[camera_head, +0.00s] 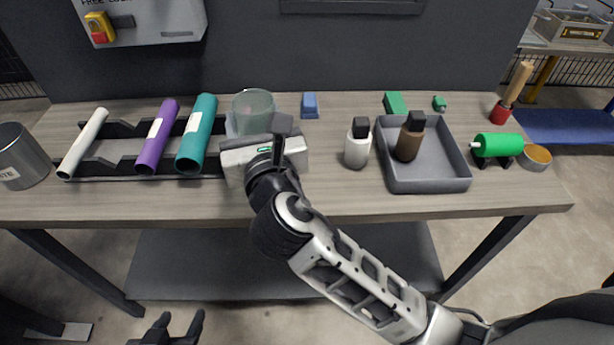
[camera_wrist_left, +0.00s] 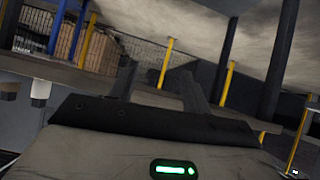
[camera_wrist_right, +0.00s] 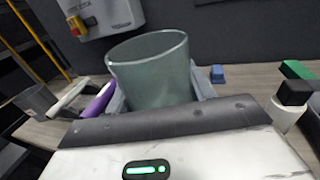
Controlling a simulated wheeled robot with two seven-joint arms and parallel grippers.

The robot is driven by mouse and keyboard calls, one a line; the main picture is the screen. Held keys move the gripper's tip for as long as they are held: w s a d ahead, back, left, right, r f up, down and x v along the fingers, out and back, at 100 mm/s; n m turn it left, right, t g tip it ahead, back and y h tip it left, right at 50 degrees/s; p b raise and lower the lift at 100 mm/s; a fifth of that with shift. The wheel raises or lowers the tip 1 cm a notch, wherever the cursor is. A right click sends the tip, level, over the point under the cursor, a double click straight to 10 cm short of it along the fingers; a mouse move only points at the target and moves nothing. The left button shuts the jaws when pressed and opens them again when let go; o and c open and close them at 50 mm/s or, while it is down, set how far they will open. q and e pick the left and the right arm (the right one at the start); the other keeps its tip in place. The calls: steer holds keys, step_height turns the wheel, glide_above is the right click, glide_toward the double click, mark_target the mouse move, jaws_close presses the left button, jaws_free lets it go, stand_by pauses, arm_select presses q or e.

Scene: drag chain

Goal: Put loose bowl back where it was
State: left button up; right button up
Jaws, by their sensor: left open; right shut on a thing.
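A translucent grey-green, cup-shaped bowl (camera_head: 253,106) is upright behind my right gripper (camera_head: 260,128), beside the teal roll. In the right wrist view the bowl (camera_wrist_right: 153,72) stands between the two fingers, and the gripper is shut on it. My wrist hides its lower part in the head view, so I cannot tell whether its base touches the table. My left gripper (camera_head: 180,327) is low at the bottom left, in front of the table, open and empty. In the left wrist view its fingers are apart with nothing between them.
A rack (camera_head: 116,150) with white, purple and teal rolls stands left of the bowl. A metal can (camera_head: 22,158) is at the far left. A white bottle (camera_head: 357,146) and a grey tray (camera_head: 432,184) stand right. A small orange-filled dish (camera_head: 537,157) sits near the right edge.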

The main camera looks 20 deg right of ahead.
steer(key=w+d+f+b, duration=0.1)
steer(key=w+d+f, duration=0.1)
steer(key=d+f, duration=0.1)
steer(key=w+d+f+b, duration=0.1)
steer(key=w+d+f, duration=0.1)
steer(key=w+d+f+b, duration=0.1)
steer(key=w+d+f, duration=0.1)
steer(key=d+f, duration=0.1)
steer(key=shift+w+d+f, duration=0.25)
steer(key=shift+d+f, duration=0.1)
steer(key=f, duration=0.1)
steer(key=f+b, duration=0.1)
steer(key=f, duration=0.1)
steer(key=shift+w+d+f+b, duration=0.15)
steer(key=shift+d+f+b, duration=0.15)
steer(key=shift+f+b, duration=0.1)
arm_select(q)
steer(key=shift+w+d+f+n+h, duration=0.1)
steer(key=shift+d+f+n+h, duration=0.3)
steer(key=shift+f, duration=0.45)
steer(key=shift+f, duration=0.1)
arm_select(e)
steer(key=shift+f, duration=0.1)
steer(key=o, duration=1)
